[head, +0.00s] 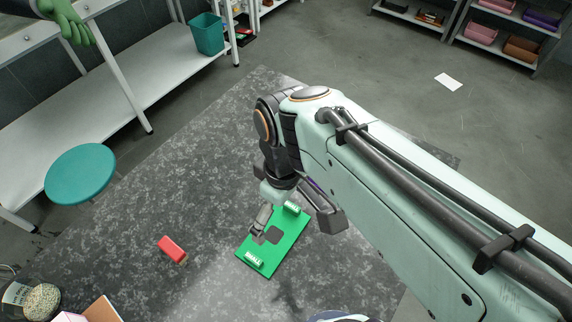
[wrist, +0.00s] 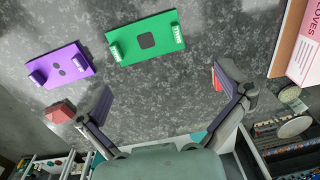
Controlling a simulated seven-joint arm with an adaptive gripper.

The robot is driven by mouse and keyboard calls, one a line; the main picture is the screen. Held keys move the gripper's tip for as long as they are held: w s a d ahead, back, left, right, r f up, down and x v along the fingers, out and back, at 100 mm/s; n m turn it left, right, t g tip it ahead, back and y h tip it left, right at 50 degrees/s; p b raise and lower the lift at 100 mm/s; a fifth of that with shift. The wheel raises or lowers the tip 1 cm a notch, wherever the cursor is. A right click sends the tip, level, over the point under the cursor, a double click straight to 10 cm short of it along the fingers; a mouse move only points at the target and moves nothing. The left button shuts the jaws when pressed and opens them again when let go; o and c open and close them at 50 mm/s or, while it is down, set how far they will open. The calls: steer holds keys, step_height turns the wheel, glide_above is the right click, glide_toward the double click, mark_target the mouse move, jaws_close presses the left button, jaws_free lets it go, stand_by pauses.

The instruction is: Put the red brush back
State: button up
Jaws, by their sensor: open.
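The red brush (head: 172,248) lies on the grey speckled tabletop, left of the green plate (head: 272,252) in the head view. A small tan end shows at its lower right. In the wrist view only a red sliver of it (wrist: 217,79) shows beside the right finger, which hides the rest. My gripper (head: 296,226) is open and empty above the tabletop by the green plate, apart from the brush. In the wrist view its spread fingers (wrist: 165,92) have bare grey surface between them. The green plate (wrist: 165,54) has a dark square and two raised labelled ends.
A purple plate (wrist: 66,82) lies beside the green one in the wrist view. A red faceted object (wrist: 60,112) sits near the left finger. A pink gloves box (wrist: 304,52) stands at right. A jar of beads (head: 38,300) is at lower left in the head view.

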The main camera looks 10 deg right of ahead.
steer(key=s+d+m, duration=0.5)
steer(key=s+m, duration=0.2)
steer(key=s, duration=0.1)
steer(key=shift+f+m, duration=0.2)
steer(key=shift+m, duration=0.2)
steer(key=shift+s, duration=0.1)
stand_by(0.4)
